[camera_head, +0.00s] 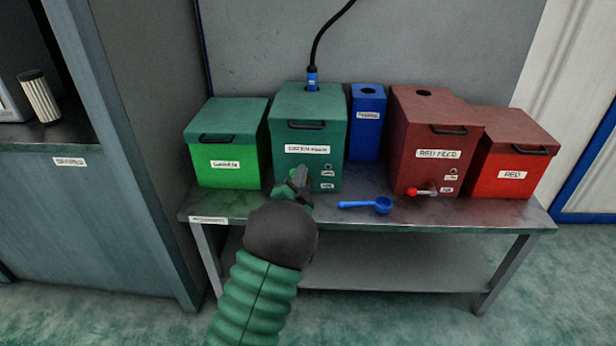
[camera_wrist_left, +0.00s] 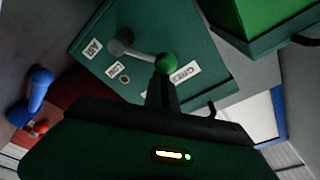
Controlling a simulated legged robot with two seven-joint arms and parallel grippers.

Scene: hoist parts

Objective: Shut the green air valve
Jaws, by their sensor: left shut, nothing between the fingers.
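The green air valve is on the front of the dark green box (camera_head: 308,115). In the left wrist view, its grey lever (camera_wrist_left: 128,46) ends in a green ball knob (camera_wrist_left: 166,63). My left gripper (camera_head: 299,178) is in front of the box's lower front, its fingers shut with nothing between them. In the left wrist view the left gripper (camera_wrist_left: 163,80) has its tips right at the ball knob; I cannot tell whether they touch. In the head view the gripper mostly hides the valve. My right gripper is not in view.
A bright green box (camera_head: 226,160) stands left on the table (camera_head: 350,212). A blue box (camera_head: 368,125), a dark red box (camera_head: 425,125) with a red-knobbed valve (camera_head: 424,192), and a red box (camera_head: 512,155) stand right.

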